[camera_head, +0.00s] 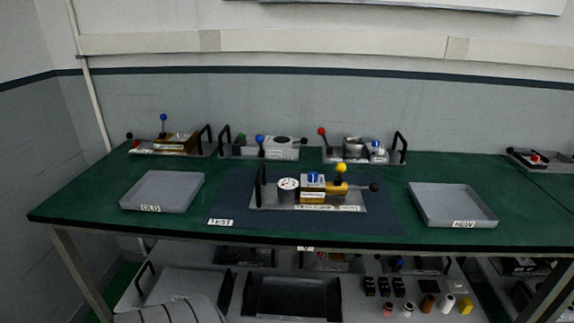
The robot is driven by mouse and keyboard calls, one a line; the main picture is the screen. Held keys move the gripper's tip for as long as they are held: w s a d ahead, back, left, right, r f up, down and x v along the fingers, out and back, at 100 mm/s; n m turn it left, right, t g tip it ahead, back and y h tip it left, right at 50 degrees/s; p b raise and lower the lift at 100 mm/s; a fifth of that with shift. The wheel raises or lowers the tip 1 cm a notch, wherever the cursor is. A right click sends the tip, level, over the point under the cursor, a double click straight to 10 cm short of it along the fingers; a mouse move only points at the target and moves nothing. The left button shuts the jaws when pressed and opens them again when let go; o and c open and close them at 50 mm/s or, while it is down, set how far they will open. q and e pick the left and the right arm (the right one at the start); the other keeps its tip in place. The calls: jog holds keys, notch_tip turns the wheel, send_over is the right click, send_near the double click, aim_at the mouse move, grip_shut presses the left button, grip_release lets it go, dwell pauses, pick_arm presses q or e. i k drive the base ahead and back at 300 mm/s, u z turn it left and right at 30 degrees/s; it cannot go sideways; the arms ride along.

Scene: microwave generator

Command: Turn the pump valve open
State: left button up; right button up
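A pump unit on a grey metal base (257,206) stands on the dark mat (228,196) in the middle of the green table. It has a round white gauge (288,184), a blue knob (314,179) and a brass-coloured body (336,188). A lever with a yellow ball (341,168) stands up from it, and a black ball (375,187) sticks out to the right. I cannot tell which of these is the pump valve or whether it is open. Neither gripper is in view.
A grey tray labelled OLD (163,191) lies left and one labelled NEW (452,204) right. Three similar units, one with a red ball (321,131), stand along the back. A black handle (260,184) rises at the pump base's left end. Lower shelf holds bins and small parts.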

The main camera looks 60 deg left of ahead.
aim_at(312, 177)
jog(key=u, duration=1.55)
